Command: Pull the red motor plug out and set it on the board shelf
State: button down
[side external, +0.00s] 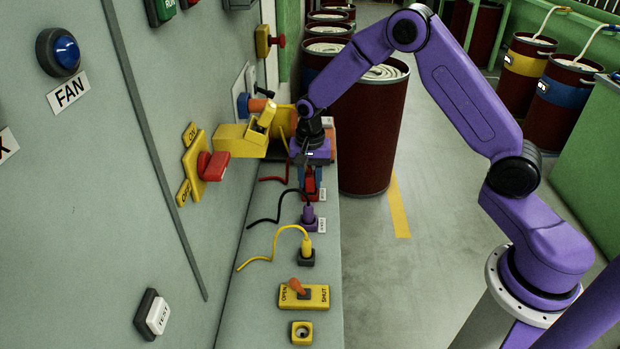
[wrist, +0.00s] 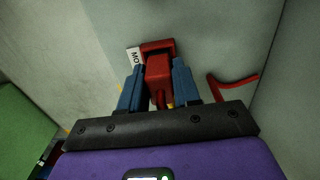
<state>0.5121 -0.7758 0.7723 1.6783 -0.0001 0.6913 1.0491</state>
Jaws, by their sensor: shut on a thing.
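My gripper (side external: 310,178) points down at the grey board shelf (side external: 262,312). Its blue fingers (wrist: 157,78) are shut on the red motor plug (wrist: 158,72), one on each side. In the side view the red plug (side external: 310,182) is mostly hidden between the fingers. A red socket (wrist: 158,45) frames the plug in the wrist view, beside a partly hidden label (wrist: 134,60) reading "MO". The plug appears to be in or right at this socket; how deep I cannot tell. A red cord (wrist: 232,88) lies to the right.
A purple plug (side external: 308,214) and a yellow plug (side external: 306,246) with cords stand nearer on the shelf. Nearer still are an OPEN/SHUT lever (side external: 300,292) and an empty yellow socket (side external: 302,333). A yellow box (side external: 240,140) and red handle (side external: 213,166) jut from the wall panel. A barrel (side external: 370,130) stands behind.

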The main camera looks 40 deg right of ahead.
aim_at(311, 174)
jog(key=shift+r, duration=2.15)
jog(key=shift+d+r, duration=0.1)
jog(key=shift+r, duration=0.1)
jog(key=s+d+r, duration=0.6)
jog(key=r, duration=0.1)
jog(key=w+f, duration=0.2)
jog(key=w, duration=0.2)
jog(key=w+f, duration=0.3)
jog(key=w, duration=0.1)
jog(key=w+d+f, duration=0.1)
jog(key=w+f, duration=0.2)
jog(key=w, duration=0.1)
jog(key=shift+w+d+f, duration=0.1)
jog(key=shift+w+f, duration=0.1)
jog(key=shift+f, duration=0.1)
jog(key=shift+w+f, duration=0.2)
jog(key=shift+f, duration=1.55)
